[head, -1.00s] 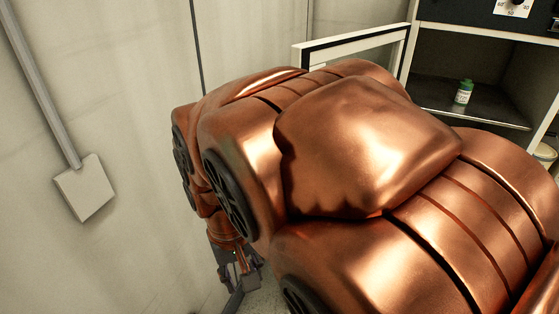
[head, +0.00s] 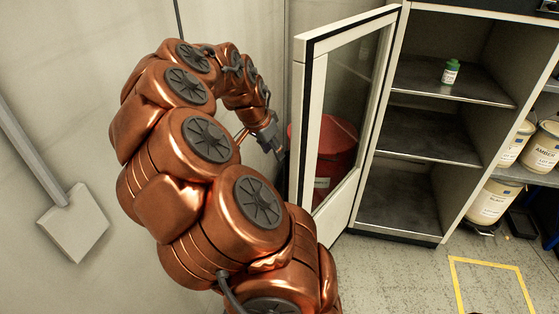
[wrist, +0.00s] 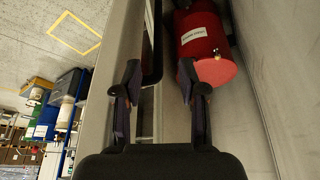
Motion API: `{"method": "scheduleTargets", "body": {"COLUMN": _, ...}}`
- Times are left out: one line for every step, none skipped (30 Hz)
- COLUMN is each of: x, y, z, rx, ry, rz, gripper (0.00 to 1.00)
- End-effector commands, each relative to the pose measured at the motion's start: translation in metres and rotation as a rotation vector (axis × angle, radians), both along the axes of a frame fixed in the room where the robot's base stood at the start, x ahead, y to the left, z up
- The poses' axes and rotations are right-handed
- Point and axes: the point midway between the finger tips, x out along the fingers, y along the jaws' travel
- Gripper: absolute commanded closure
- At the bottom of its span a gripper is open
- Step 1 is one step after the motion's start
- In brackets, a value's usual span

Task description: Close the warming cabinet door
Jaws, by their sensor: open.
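The warming cabinet (head: 425,120) stands at the right of the head view with its front open and its shelves showing. Its glass-paned door (head: 343,110) stands swung wide open at the cabinet's left, with a white frame and dark seal. My gripper (head: 280,150) is at the outer, left side of the door, its fingertips partly hidden in the head view. In the wrist view my open gripper (wrist: 160,85) has its two fingers apart, with the door's frame (wrist: 120,55) running up beside and between them. Whether the fingers touch the door I cannot tell.
A red drum (head: 335,150) stands behind the door's glass; it also shows in the wrist view (wrist: 205,50). A small green-capped bottle (head: 450,72) is on the upper shelf. Pale tubs (head: 495,200) stand right of the cabinet. The wall is close at left. Floor before the cabinet is clear.

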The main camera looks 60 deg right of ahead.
Motion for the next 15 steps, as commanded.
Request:
{"method": "scheduleTargets", "body": {"x": -0.002, "y": -0.01, "z": -0.003, "rx": -0.007, "ry": -0.003, "rz": -0.025, "gripper": 0.59}}
{"method": "scheduleTargets", "body": {"x": -0.002, "y": -0.014, "z": -0.004, "rx": -0.011, "ry": -0.006, "rz": -0.038, "gripper": 0.59}}
{"method": "scheduleTargets", "body": {"x": -0.003, "y": -0.02, "z": -0.006, "rx": -0.015, "ry": -0.009, "rz": -0.052, "gripper": 0.59}}
{"method": "scheduleTargets", "body": {"x": -0.003, "y": -0.023, "z": -0.007, "rx": -0.018, "ry": -0.011, "rz": -0.06, "gripper": 0.59}}
{"method": "scheduleTargets", "body": {"x": -0.006, "y": -0.023, "z": -0.012, "rx": -0.018, "ry": -0.011, "rz": -0.076, "gripper": 0.59}}
{"method": "scheduleTargets", "body": {"x": -0.009, "y": -0.024, "z": -0.015, "rx": -0.018, "ry": -0.009, "rz": -0.095, "gripper": 0.59}}
{"method": "scheduleTargets", "body": {"x": -0.011, "y": -0.025, "z": -0.016, "rx": -0.017, "ry": -0.009, "rz": -0.105, "gripper": 0.59}}
{"method": "scheduleTargets", "body": {"x": -0.013, "y": -0.026, "z": -0.017, "rx": -0.017, "ry": -0.009, "rz": -0.113, "gripper": 0.59}}
{"method": "scheduleTargets", "body": {"x": -0.014, "y": -0.027, "z": -0.018, "rx": -0.017, "ry": -0.008, "rz": -0.119, "gripper": 0.59}}
{"method": "scheduleTargets", "body": {"x": -0.015, "y": -0.028, "z": -0.019, "rx": -0.016, "ry": -0.009, "rz": -0.122, "gripper": 0.59}}
{"method": "scheduleTargets", "body": {"x": -0.016, "y": -0.029, "z": -0.02, "rx": -0.016, "ry": -0.008, "rz": -0.124, "gripper": 0.59}}
{"method": "scheduleTargets", "body": {"x": -0.016, "y": -0.03, "z": -0.022, "rx": -0.015, "ry": -0.009, "rz": -0.125, "gripper": 0.59}}
{"method": "scheduleTargets", "body": {"x": -0.017, "y": -0.03, "z": -0.023, "rx": -0.015, "ry": -0.008, "rz": -0.125, "gripper": 0.59}}
{"method": "scheduleTargets", "body": {"x": -0.017, "y": -0.031, "z": -0.026, "rx": -0.014, "ry": -0.007, "rz": -0.125, "gripper": 0.59}}
{"method": "scheduleTargets", "body": {"x": -0.018, "y": -0.032, "z": -0.03, "rx": -0.012, "ry": -0.006, "rz": -0.126, "gripper": 0.59}}
